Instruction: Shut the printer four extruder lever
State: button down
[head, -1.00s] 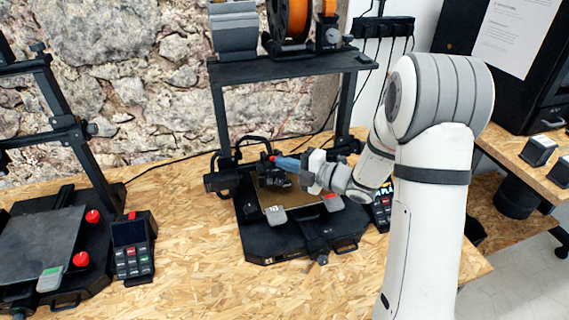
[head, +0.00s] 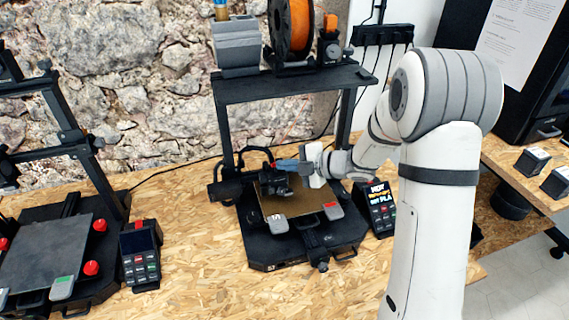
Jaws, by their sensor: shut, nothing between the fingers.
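The printer (head: 262,252) in the middle of the head view is a black frame machine with a brown bed plate (head: 312,199). Its dark print head (head: 274,186) hangs low at the left of the bed. A small red part (head: 273,165) shows at the top of the print head; it may be the extruder lever, but its position is too small to tell. The fingers partly hide the extruder area.
A control box with a lit screen (head: 377,206) stands right of the printer. Another printer (head: 45,255) with red knobs and its control box (head: 139,257) are at the left. An orange spool (head: 295,25) sits on the top shelf (head: 292,82). Bare bench lies in front.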

jog(key=shift+s+a+r, duration=0.1)
jog(key=shift+r+p, duration=0.55)
jog(key=shift+r, duration=0.2)
jog(key=s+a+r+v, duration=0.1)
jog(key=s+v, duration=0.1)
jog(key=v, duration=1.1)
jog(key=shift+a+r, duration=0.25)
jog(key=shift+w, duration=0.15)
